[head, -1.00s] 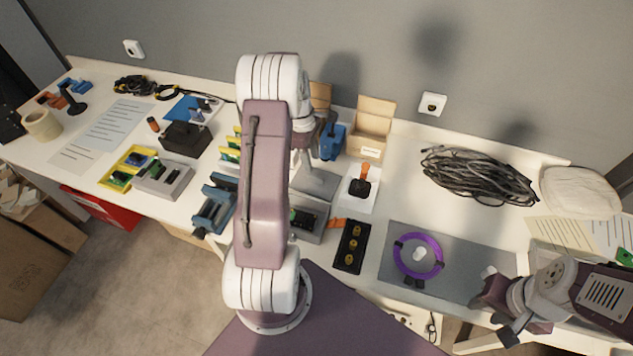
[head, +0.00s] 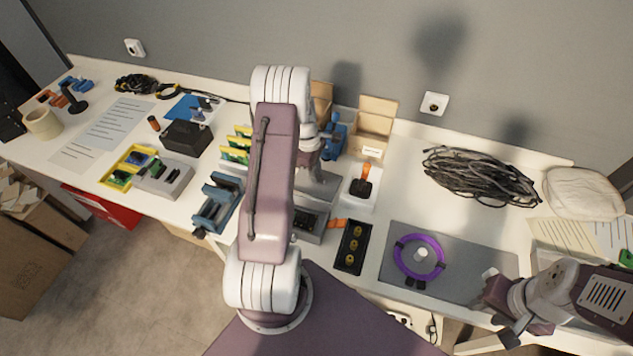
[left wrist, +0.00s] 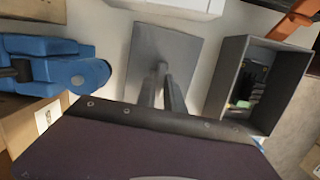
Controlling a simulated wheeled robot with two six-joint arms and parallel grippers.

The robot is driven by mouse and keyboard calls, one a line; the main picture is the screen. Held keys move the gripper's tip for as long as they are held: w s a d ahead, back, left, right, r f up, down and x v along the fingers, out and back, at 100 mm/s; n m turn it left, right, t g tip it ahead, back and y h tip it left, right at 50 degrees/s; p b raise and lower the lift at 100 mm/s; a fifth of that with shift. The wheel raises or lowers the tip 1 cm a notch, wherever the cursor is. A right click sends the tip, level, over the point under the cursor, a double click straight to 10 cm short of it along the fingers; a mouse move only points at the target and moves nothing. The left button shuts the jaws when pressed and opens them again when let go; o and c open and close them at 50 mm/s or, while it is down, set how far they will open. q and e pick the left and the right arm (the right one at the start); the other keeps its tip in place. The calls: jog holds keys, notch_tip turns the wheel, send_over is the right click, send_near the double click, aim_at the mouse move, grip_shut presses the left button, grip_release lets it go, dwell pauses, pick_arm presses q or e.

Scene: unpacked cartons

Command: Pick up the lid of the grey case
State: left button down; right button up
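The grey lid (left wrist: 190,50), a flat plate with a small knob, lies on the table in the left wrist view; it also shows partly in the head view (head: 322,186). The open grey case (left wrist: 225,85) stands right of it, and in front of it in the head view (head: 313,226). My left gripper (left wrist: 162,75) points down at the lid, its two fingers apart at the knob; I see no clear grip. In the head view my arm hides most of it. My right gripper (head: 493,300) is at the front right, away from the lid, its fingers unclear.
A blue clamp-like tool (left wrist: 60,68) lies left of the lid in the left wrist view. A white base with a black and orange joystick (head: 361,187) and a wooden box (head: 373,128) stand close by. A purple ring (head: 397,262) lies on a grey mat at the right.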

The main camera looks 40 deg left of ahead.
pick_arm(q)
notch_tip(320, 180, up, 10)
jog(key=shift+p, duration=0.4)
